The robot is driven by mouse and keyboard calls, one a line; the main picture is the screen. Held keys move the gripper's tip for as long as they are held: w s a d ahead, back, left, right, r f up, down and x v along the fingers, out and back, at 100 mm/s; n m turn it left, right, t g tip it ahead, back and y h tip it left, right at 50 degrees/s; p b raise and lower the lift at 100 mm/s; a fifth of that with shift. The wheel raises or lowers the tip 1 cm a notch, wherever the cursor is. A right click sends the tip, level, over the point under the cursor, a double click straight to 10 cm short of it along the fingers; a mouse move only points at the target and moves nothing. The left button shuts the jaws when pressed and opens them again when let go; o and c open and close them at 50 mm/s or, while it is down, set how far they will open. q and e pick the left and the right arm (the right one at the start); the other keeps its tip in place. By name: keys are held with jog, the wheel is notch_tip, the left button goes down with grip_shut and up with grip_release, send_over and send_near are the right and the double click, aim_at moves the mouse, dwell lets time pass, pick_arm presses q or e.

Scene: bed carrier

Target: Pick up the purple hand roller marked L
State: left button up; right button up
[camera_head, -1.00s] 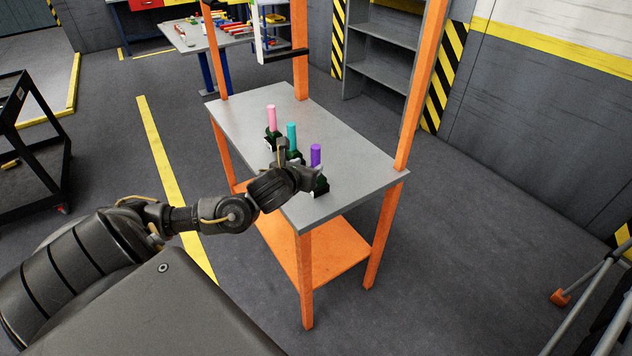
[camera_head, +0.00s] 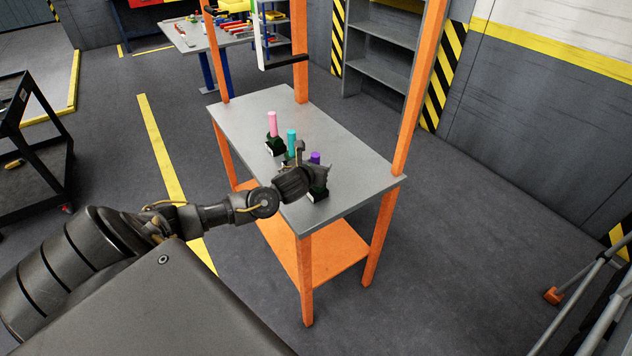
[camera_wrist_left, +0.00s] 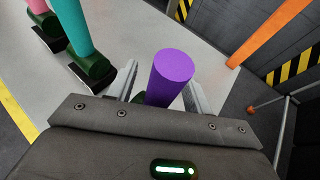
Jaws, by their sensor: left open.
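The purple hand roller (camera_head: 315,157) stands upright in a dark holder at the right end of a row on the grey table top (camera_head: 350,160). My left gripper (camera_head: 311,172) is at the roller and hides part of it. In the left wrist view the purple roller (camera_wrist_left: 170,76) rises between the two open fingers (camera_wrist_left: 160,92), one on each side. I cannot tell whether either finger touches it. No L mark can be made out. My right gripper is not in view.
A teal roller (camera_head: 292,137) and a pink roller (camera_head: 272,123) stand in dark holders beside it. Orange posts (camera_head: 415,90) rise at the table's corners. A black cart (camera_head: 40,150) stands at the left. The table's right part is clear.

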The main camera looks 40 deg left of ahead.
pick_arm(q)
grip_shut()
dwell(0.4)
dwell(1.0)
jog(key=shift+w+a+r, duration=0.1)
